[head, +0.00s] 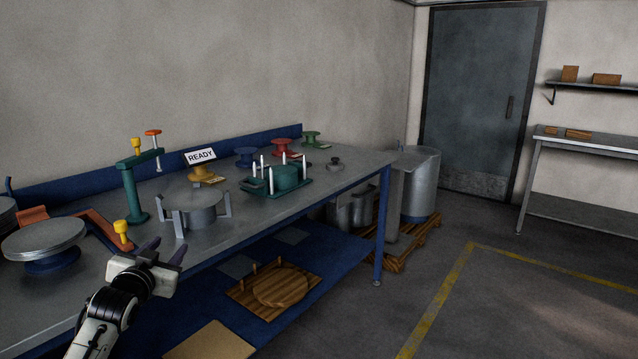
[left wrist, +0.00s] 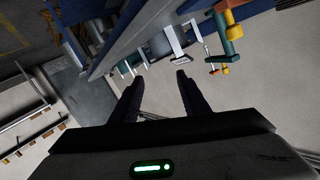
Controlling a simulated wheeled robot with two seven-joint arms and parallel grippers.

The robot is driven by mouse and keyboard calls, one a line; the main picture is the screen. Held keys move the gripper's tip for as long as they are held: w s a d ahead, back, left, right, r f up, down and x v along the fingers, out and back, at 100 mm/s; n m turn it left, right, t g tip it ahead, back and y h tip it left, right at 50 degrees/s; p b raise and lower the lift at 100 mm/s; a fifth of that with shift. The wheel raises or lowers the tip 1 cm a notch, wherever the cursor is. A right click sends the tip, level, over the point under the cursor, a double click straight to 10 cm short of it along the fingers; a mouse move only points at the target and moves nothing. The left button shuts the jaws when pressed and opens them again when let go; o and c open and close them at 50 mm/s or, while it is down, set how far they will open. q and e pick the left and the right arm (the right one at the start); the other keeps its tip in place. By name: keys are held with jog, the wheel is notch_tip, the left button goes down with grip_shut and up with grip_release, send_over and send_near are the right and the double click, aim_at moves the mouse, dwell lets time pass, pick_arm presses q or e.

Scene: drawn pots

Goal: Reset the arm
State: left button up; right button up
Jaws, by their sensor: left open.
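My left arm (head: 104,312) comes in from the bottom left in the head view. My left gripper (head: 160,252) is at the front edge of the metal workbench (head: 335,172), open, with nothing between its fingers. In the left wrist view the two dark fingers (left wrist: 158,95) stand apart, with wall and floor between and beyond them. My right gripper is in neither view.
Near my gripper on the bench are a yellow knob (head: 121,230), a grey pot (head: 193,208) in a holder, a green clamp stand (head: 133,190) and a round grey plate (head: 44,239). A READY sign (head: 200,156) stands behind. Open floor (head: 490,310) lies to the right.

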pick_arm(q)
jog(key=s+d+f+g+h+b, duration=0.1)
jog(key=s+d+f, duration=0.4)
jog(key=f, duration=0.4)
jog(key=s+d+f+m+g+h+b, duration=0.1)
jog(key=s+d+f, duration=0.2)
jog(key=s+f, duration=0.5)
jog(key=s+d+f+g+h+b, duration=0.15)
jog(key=s+d+f, duration=0.25)
jog(key=f, duration=0.5)
jog(key=s+d+f+g+b, duration=0.1)
jog(key=s+d+f, duration=0.2)
jog(key=s, duration=0.6)
jog(key=s+d+f+g+h+b, duration=0.1)
jog(key=s+d+f, duration=0.3)
jog(key=s, duration=0.5)
jog(key=s+d+f+g+b, duration=0.1)
jog(key=s+d+f+g, duration=0.1)
jog(key=s+f, duration=0.4)
jog(key=s+d, duration=0.1)
jog(key=s, duration=0.2)
jog(key=shift+d+n, duration=0.2)
jog(key=shift+n, duration=0.2)
